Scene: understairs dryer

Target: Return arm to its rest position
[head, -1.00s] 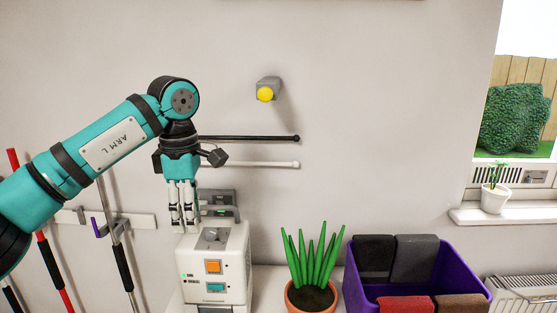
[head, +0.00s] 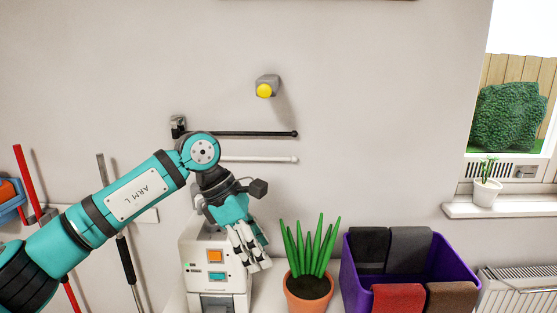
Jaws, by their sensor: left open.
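My left arm, teal with black joints, comes in from the left in the head view. Its left gripper (head: 251,262) points down and to the right, with its fingers apart and nothing between them. It hangs in front of the right side of a white machine (head: 205,270) with an orange and a teal button, and hides part of it. I cannot tell whether the fingers touch the machine. My right gripper does not show.
A potted plant (head: 308,285) stands close to the right of the gripper. A purple bin (head: 455,268) holds folded cloths. Two rods (head: 260,134) and a yellow knob (head: 264,91) are on the wall. Long-handled tools (head: 120,240) hang at left.

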